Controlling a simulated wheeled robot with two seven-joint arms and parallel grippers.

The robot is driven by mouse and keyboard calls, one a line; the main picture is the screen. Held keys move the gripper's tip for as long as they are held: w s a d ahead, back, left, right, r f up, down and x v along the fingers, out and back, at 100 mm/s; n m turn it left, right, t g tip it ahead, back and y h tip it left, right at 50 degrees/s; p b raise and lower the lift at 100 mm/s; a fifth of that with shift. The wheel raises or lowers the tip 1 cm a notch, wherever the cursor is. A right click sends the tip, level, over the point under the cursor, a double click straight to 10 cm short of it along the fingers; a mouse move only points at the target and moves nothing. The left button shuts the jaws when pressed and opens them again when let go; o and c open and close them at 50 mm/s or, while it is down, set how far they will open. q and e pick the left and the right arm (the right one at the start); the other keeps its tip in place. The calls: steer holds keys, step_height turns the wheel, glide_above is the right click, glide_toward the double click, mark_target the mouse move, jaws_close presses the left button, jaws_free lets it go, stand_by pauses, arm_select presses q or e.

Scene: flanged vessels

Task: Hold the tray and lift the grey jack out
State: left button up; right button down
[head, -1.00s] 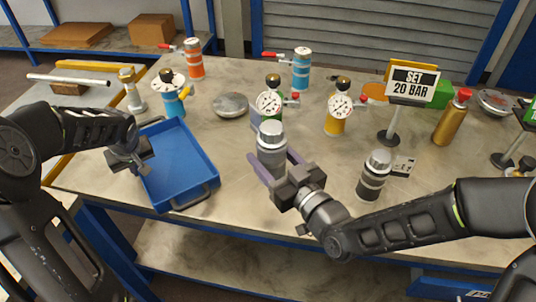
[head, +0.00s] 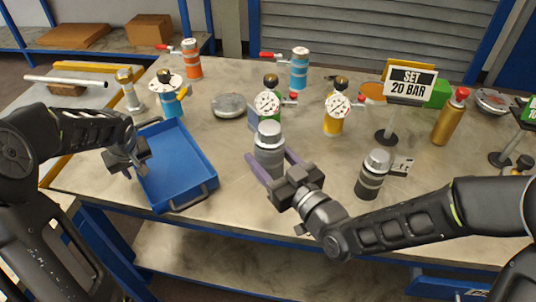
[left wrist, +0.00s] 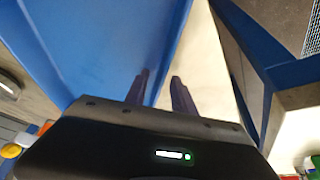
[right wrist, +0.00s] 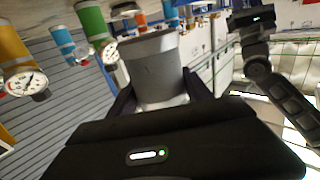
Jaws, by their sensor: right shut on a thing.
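The grey jack (head: 269,150), a grey cylinder with a paler top, is upright between the fingers of my right gripper (head: 272,170), right of the tray. The right gripper is shut on it; the jack fills the gap in the right wrist view (right wrist: 152,68). I cannot tell whether its base touches the table. The blue tray (head: 180,165) lies empty at the table's front left. My left gripper (head: 125,158) is at the tray's left wall. In the left wrist view its fingers (left wrist: 160,88) stand apart, one on each side of the tray's edge (left wrist: 165,50).
A dark jack with a grey top (head: 373,175) stands right of my right gripper. Gauge vessels in green (head: 268,105), yellow (head: 336,118) and blue (head: 172,100) stand behind. A sign reading SET 20 BAR (head: 411,84) and a gold canister (head: 449,118) are at right.

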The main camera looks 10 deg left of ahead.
steer(key=shift+r, duration=0.15)
arm_select(q)
steer(key=v, duration=1.2)
